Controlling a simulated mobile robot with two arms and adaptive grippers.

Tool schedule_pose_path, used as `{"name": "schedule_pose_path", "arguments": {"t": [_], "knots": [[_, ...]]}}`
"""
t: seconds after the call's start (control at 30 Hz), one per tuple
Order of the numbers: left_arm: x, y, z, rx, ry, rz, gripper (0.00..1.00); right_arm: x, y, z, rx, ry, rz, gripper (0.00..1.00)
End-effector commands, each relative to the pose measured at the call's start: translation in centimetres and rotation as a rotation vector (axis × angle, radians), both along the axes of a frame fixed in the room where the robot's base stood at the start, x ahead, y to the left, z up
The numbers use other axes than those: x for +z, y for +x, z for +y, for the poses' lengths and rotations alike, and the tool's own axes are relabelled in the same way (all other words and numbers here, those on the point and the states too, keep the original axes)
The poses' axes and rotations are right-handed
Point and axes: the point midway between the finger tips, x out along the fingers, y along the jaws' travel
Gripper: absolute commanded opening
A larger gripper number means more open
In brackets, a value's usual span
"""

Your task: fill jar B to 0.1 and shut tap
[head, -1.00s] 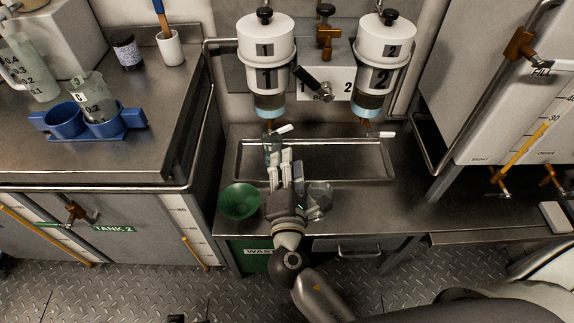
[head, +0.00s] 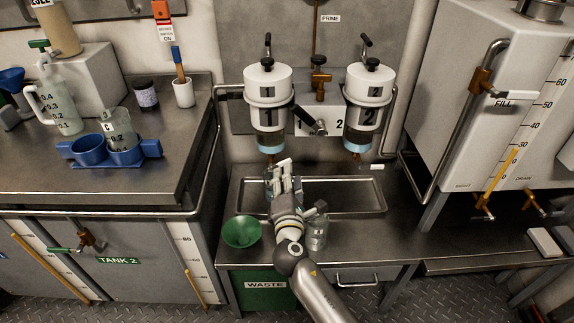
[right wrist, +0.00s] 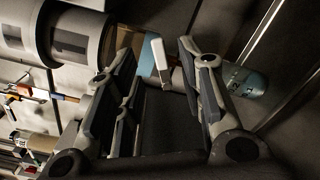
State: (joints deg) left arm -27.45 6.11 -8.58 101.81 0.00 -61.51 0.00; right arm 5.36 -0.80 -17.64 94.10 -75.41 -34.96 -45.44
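Filter unit 1 (head: 268,95) hangs on the wall, with a small tap beneath it whose white lever (right wrist: 160,60) shows in the right wrist view. My right gripper (head: 285,173) is just below that tap in the head view. In the right wrist view its fingers (right wrist: 163,66) are apart, with the lever in the gap. A clear jar (head: 268,180) with scale marks stands under the tap, partly hidden by the gripper. It also shows bluish in the right wrist view (right wrist: 246,83). Its letter is unreadable. My left gripper is not in view.
Another clear jar (head: 317,234) and a green funnel (head: 241,232) flank my right arm on the bench. Filter unit 2 (head: 367,98) hangs at right. Jar C (head: 117,127) sits in a blue holder (head: 150,148) on the left counter. The sink tray's (head: 384,200) right side is clear.

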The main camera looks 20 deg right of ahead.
Motion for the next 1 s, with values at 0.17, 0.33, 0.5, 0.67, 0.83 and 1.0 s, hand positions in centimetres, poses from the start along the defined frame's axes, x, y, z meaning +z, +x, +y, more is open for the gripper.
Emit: {"name": "schedule_pose_path", "arguments": {"t": [0.17,0.33,0.5,0.67,0.83,1.0], "knots": [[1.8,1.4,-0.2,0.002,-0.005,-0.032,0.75,0.0,3.5,-1.0,0.000,0.000,-0.001,0.36],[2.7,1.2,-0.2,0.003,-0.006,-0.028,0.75,-0.1,5.8,-1.7,-0.001,0.000,0.000,0.36],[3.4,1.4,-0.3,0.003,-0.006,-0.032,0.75,0.0,6.9,-2.0,0.000,0.001,0.000,0.36],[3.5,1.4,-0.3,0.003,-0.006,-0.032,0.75,-0.1,7.1,-2.0,0.000,0.001,0.001,0.36],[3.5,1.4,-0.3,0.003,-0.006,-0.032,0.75,0.0,7.0,-2.0,0.000,0.001,0.001,0.32],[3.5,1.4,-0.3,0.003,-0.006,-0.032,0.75,0.0,7.0,-2.0,0.000,0.001,0.001,0.10]]}}
